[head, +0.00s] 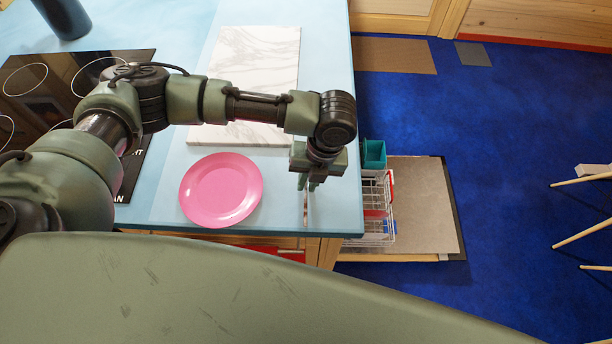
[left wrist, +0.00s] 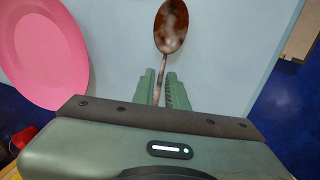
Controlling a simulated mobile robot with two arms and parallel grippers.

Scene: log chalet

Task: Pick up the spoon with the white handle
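The spoon (left wrist: 171,27) lies on the light blue counter, its brown, blotchy bowl toward the top of the left wrist view. Its thin handle runs down between the fingers of my left gripper (left wrist: 160,90). A narrow gap shows between the fingers, and they do not look closed on the handle. In the head view the left gripper (head: 309,183) points down above the counter near its right front corner. A thin part of the spoon (head: 306,208) shows just in front of it; the rest is hidden there. The handle's white part is not clear. My right gripper is not in view.
A pink plate (head: 221,190) lies left of the gripper. A marble board (head: 255,75) lies behind it, and a dark cooktop (head: 40,80) is at the left. The counter's right edge is close, with a wire basket (head: 376,215) beyond and below it.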

